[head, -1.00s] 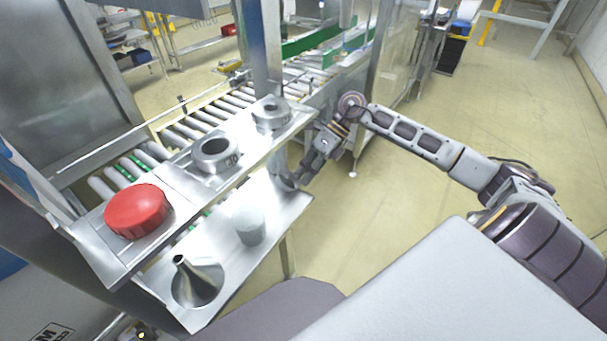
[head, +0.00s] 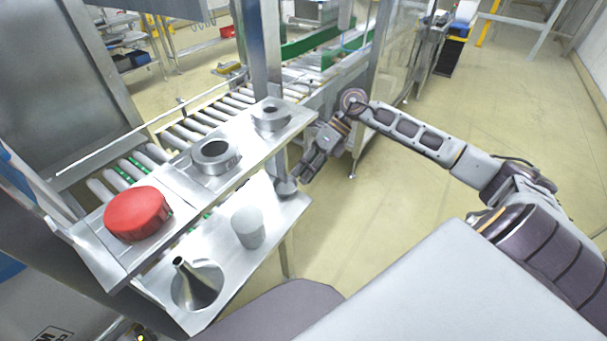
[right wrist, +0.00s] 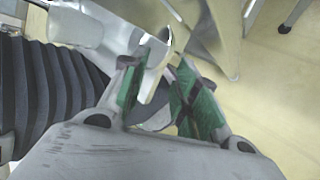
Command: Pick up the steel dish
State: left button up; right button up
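The steel dish (head: 286,187) is a small, round, shiny grey piece at the far right end of the lower shelf (head: 215,243). My right gripper (head: 295,178) reaches down to it from the right, its fingertips right by the dish. In the right wrist view, the two green-padded fingers of my right gripper (right wrist: 158,95) stand apart. Shiny grey metal shows in the gap between them, partly hidden by the fingers. I cannot make out firm contact with the dish. My left gripper is not in view.
The upper shelf holds a red lid (head: 137,213) and two steel rings (head: 215,155) (head: 271,115). A grey cylinder (head: 248,228) and a steel funnel (head: 196,285) stand on the lower shelf. A post (head: 262,50) and roller conveyor (head: 215,110) lie behind. Floor right of the shelves is clear.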

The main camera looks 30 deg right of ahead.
jog(key=v, duration=1)
jog(key=shift+d+r, duration=0.25)
jog(key=shift+d, duration=0.05)
jog(key=shift+o, duration=0.4)
